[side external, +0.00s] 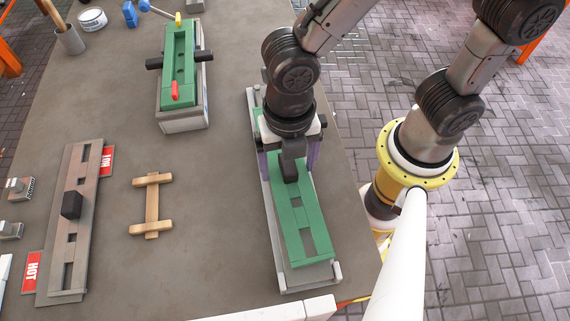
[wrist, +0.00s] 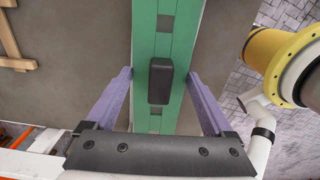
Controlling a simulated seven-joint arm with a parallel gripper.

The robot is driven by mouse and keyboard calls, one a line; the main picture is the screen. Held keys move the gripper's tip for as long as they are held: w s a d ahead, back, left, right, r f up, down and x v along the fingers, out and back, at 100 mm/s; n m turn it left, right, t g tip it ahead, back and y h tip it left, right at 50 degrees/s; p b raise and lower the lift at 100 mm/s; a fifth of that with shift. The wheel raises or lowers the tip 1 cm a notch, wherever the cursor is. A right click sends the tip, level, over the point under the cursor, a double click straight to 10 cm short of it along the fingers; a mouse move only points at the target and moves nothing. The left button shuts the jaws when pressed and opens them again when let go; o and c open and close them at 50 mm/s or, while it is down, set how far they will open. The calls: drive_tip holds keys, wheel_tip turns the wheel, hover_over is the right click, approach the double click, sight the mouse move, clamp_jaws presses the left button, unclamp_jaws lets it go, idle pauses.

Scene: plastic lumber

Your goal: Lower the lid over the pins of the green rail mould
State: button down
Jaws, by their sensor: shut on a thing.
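A long green slotted lid (side external: 303,225) with a dark block-shaped handle (wrist: 160,80) lies along a long grey mould base (side external: 335,271) at the right of the table. My gripper (side external: 289,160) is over the lid's middle. In the wrist view, its two purple fingers (wrist: 160,75) stand on either side of the green lid, with the dark handle between them. My gripper is shut on the lid across its width. The base's grey rim shows around the lid's near end.
A second green mould (side external: 178,62) with red and yellow pieces stands on a grey block at the back. A grey-brown mould (side external: 68,235) beside red HOT signs (side external: 33,271) lies at left. A wooden frame (side external: 152,205) lies between, with bare table around it.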

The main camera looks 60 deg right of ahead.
sight(288, 163)
drive_tip(key=shift+r, duration=1.8)
